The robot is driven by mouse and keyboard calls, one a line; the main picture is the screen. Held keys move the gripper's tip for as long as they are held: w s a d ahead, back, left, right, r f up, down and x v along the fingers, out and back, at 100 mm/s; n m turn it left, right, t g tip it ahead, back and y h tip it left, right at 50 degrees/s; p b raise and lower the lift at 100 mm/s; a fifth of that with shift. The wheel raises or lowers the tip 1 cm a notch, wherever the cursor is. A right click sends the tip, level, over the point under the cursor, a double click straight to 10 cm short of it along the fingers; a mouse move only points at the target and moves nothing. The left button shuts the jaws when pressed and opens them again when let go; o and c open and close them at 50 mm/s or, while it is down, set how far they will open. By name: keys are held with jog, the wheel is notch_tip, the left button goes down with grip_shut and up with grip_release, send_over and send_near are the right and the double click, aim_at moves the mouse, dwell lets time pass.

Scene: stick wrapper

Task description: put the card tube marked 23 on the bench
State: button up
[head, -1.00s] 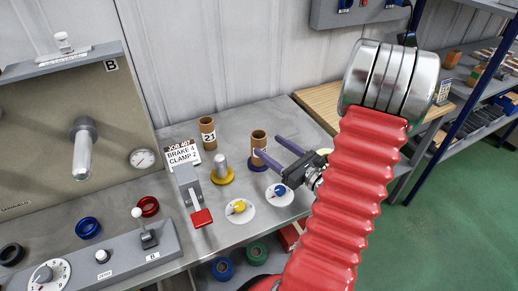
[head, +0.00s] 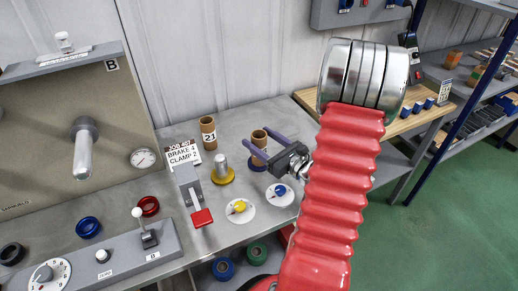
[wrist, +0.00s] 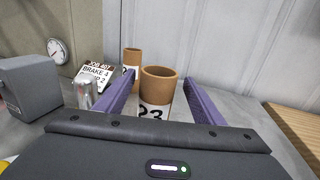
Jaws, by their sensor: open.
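The card tube marked 23 (wrist: 158,88) is an open brown tube with a white label, upright between my gripper's fingers in the wrist view. In the head view this tube (head: 259,136) stands over a blue ring-shaped base (head: 257,161) on the grey bench (head: 290,118). My gripper (head: 256,144) is open, with its two purple fingers reaching along either side of the tube; the fingers also show in the wrist view (wrist: 160,80). I cannot tell whether either finger touches it. The lower part of the label is hidden by my gripper's body.
A tube marked 21 (head: 208,132) stands to the left, behind a metal post on a yellow base (head: 222,172). A wooden bench (head: 435,113) stands at right.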

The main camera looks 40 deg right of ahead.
aim_at(255, 136)
jog(key=shift+w+a, duration=0.2)
jog(key=shift+w, duration=1.9)
jog(key=shift+c, duration=0.3)
jog(key=c, duration=1.1)
